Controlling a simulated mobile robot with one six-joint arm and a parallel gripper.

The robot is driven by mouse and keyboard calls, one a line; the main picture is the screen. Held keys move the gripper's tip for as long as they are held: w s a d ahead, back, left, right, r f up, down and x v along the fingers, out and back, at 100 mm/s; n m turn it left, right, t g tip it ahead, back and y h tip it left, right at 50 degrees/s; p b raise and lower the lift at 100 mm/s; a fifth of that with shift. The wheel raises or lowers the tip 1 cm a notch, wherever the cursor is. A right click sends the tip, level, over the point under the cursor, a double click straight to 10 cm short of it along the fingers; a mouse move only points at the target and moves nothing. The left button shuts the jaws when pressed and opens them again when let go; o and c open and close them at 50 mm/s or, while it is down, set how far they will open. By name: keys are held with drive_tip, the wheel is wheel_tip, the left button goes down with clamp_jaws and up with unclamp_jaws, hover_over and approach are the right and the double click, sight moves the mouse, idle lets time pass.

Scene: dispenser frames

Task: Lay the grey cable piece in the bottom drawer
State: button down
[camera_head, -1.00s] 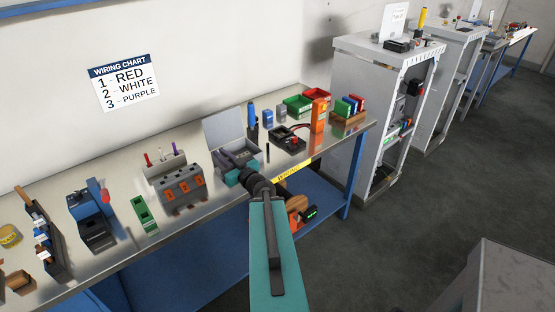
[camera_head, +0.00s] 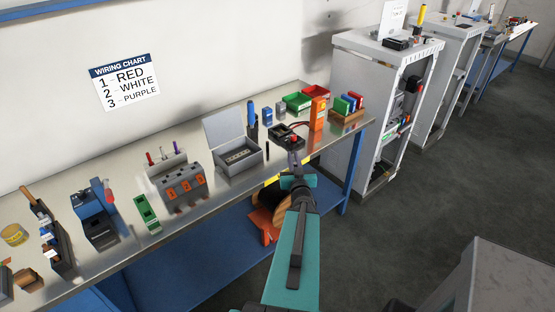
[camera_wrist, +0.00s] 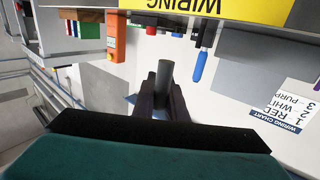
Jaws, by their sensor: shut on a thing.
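My gripper (camera_head: 294,161) is in front of the bench's front edge, near the yellow WIRING label. In the wrist view my gripper (camera_wrist: 163,94) is shut on a short grey cylinder, the grey cable piece (camera_wrist: 165,72), which sticks out beyond the fingertips. In the head view the piece cannot be made out clearly against the gripper. I cannot identify a bottom drawer for sure in either view.
On the bench (camera_head: 130,262) stand a grey box (camera_head: 240,160) with its lid up, a grey unit with orange marks (camera_head: 181,190), a multimeter (camera_head: 318,113) and red and green bins. A cable spool (camera_head: 270,200) is below. An open-fronted cabinet (camera_head: 360,110) stands right of the bench.

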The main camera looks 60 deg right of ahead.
drive_tip(key=shift+w+f, duration=0.1)
drive_tip(key=shift+w, duration=0.05)
drive_tip(key=b, duration=0.1)
drive_tip(key=w+d+b, duration=0.1)
drive_tip(key=b, duration=0.1)
drive_tip(key=w+b, duration=0.1)
drive_tip(key=b, duration=0.1)
drive_tip(key=shift+w+d+f, duration=0.25)
drive_tip(key=shift+d, duration=0.05)
drive_tip(key=w+b, duration=0.1)
drive_tip(key=b, duration=0.3)
drive_tip(key=shift+d, duration=0.3)
drive_tip(key=b, duration=0.5)
drive_tip(key=shift+w+d, duration=0.4)
drive_tip(key=shift+w+d+f+b, duration=0.1)
drive_tip(key=shift+w+d+b, duration=0.2)
drive_tip(key=shift+w+d, duration=0.6)
drive_tip(key=shift+w+d+f+b, duration=0.1)
drive_tip(key=shift+w+d+b, duration=0.35)
drive_tip(key=shift+w, duration=0.8)
drive_tip(key=shift+w+d+f+b, duration=0.1)
drive_tip(key=shift+w+d+b, duration=0.05)
drive_tip(key=shift+w+d, duration=0.8)
drive_tip(key=shift+w+a, duration=0.1)
drive_tip(key=shift+w, duration=0.15)
